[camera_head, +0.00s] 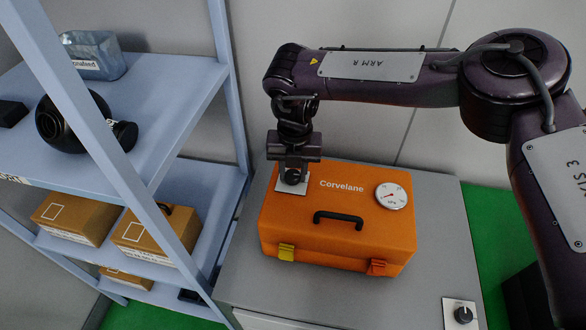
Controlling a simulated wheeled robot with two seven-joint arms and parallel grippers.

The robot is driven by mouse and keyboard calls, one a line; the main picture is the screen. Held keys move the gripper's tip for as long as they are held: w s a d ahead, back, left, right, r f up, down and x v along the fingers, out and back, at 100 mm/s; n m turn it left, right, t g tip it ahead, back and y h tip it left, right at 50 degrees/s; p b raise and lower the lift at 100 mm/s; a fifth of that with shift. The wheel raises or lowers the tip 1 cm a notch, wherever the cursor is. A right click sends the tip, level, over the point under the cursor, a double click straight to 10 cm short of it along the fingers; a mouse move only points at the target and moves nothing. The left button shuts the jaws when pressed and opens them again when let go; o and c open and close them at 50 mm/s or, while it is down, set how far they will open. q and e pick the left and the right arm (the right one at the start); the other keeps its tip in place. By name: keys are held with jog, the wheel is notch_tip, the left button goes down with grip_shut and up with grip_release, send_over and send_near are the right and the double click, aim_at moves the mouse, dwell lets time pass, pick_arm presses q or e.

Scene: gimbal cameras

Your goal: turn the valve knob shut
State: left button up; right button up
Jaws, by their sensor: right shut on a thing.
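A dark valve knob (292,178) sits on a small white plate at the upper left of the orange case (280,228) marked "Corvelane". My right gripper (293,170) comes down onto this knob from above and is shut on it. The fingers hide part of the knob, so its turned angle is hard to read. A round white gauge (391,195) with a red needle is on the right of the case's top. My left gripper is not in view.
The case has a black handle (338,218) and stands on a grey cabinet (432,225). Another black knob (463,314) on a white plate is at the cabinet's lower right. A blue shelf rack (190,85) with cardboard boxes (155,231) stands close on the left.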

dwell(0.3)
jog(key=n+b, duration=0.1)
jog(key=n, duration=0.2)
jog(key=shift+w, duration=0.1)
jog(key=n, duration=0.4)
jog(key=shift+n, duration=0.4)
jog(key=n, duration=0.5)
jog(key=shift+r, duration=0.1)
jog(key=n, duration=0.5)
jog(key=shift+a, duration=0.1)
jog(key=o, duration=1)
